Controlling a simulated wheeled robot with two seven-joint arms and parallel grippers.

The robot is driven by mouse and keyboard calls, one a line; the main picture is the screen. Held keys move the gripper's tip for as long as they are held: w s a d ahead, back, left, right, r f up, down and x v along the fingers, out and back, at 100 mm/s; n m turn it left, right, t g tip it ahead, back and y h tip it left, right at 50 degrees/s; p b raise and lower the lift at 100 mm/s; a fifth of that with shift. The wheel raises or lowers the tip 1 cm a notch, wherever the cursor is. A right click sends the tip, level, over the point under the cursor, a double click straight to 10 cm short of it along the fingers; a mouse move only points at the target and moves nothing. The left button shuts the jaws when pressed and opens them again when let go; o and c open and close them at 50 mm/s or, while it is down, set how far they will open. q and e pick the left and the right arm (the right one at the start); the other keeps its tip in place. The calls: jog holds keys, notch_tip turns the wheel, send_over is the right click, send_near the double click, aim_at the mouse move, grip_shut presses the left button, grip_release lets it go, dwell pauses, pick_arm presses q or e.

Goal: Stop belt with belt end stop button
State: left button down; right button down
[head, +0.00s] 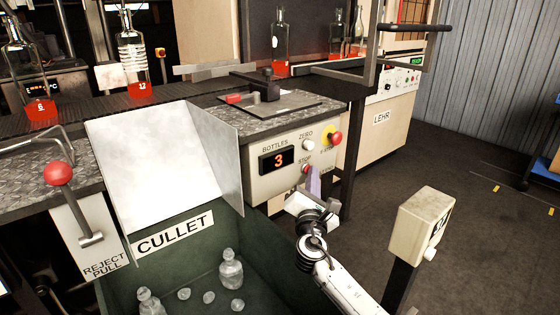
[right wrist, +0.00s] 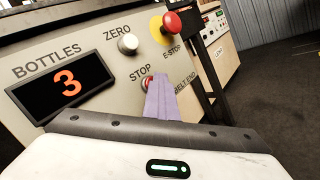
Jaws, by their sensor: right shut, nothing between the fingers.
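The belt end control panel (head: 262,185) shows a bottle count of 3. Its red stop button (right wrist: 147,83) sits below the white zero knob (right wrist: 128,43) and left of the red e-stop on its yellow base (right wrist: 171,22). In the head view the stop button (head: 306,170) is partly covered by my fingertips. My right gripper (head: 314,180) is shut and empty, its purple fingers pointing at the panel. In the right wrist view the fingertips (right wrist: 157,82) overlap the button's right edge; I cannot tell whether they touch it. My left gripper is not in view.
Bottles with red liquid stand along the dark belt (head: 100,108). The green cullet bin (head: 190,270) holds several clear bottles and pieces. A beige box on a post (head: 420,222) stands right of my right arm. The floor at the right is open.

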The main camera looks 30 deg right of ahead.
jog(key=shift+a, duration=0.3)
jog(key=s+p, duration=0.2)
jog(key=s, duration=0.4)
jog(key=shift+d, duration=0.4)
dwell(0.5)
